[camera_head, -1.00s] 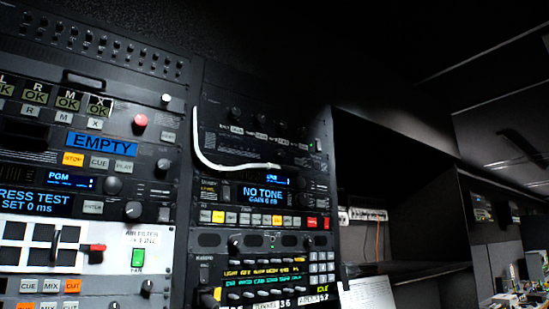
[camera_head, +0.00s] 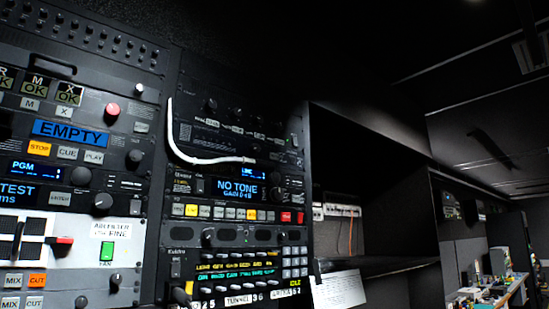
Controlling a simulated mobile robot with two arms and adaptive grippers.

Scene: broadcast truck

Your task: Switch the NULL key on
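A rack unit with a blue NO TONE display (camera_head: 238,188) sits in the right-hand rack. The lettering on these keys is too small to read, so I cannot tell which key is NULL. Neither of my grippers shows in the view.
A white cable (camera_head: 190,155) loops across the unit above. A paper sheet (camera_head: 339,290) stands right of the rack, below an open shelf (camera_head: 375,264).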

